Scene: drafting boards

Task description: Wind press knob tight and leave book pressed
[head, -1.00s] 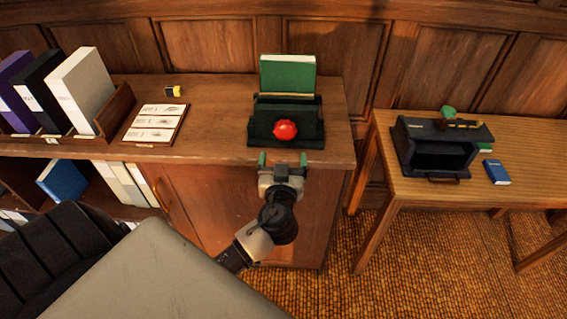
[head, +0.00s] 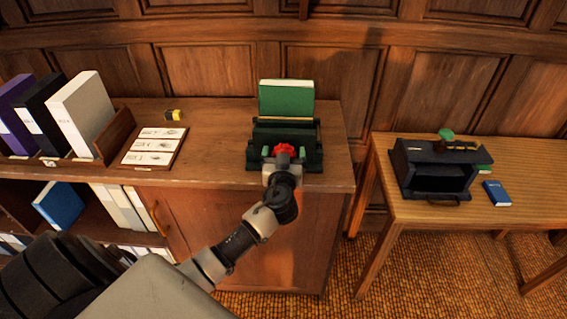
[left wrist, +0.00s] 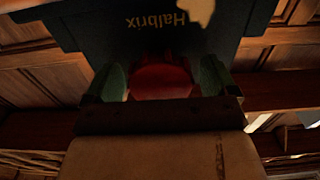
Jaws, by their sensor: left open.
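The dark green press (head: 310,137) stands near the front edge of the wooden cabinet top, with a green book (head: 287,99) upright in it. The red press knob (head: 285,149) is on its front face. My left gripper (head: 284,155) is open at the knob, its green-tipped fingers on either side of it. In the left wrist view the red knob (left wrist: 161,80) shows between the two fingers, below the press front (left wrist: 150,30) with its upside-down "Halbrix" lettering. I cannot tell whether the fingers touch the knob. My right gripper is not in view.
A card board (head: 153,147), a small yellow and black item (head: 175,115) and a rack of binders (head: 85,115) are to the left. A lower table (head: 440,211) at right holds a dark box-like device (head: 432,165) and a blue book (head: 496,193).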

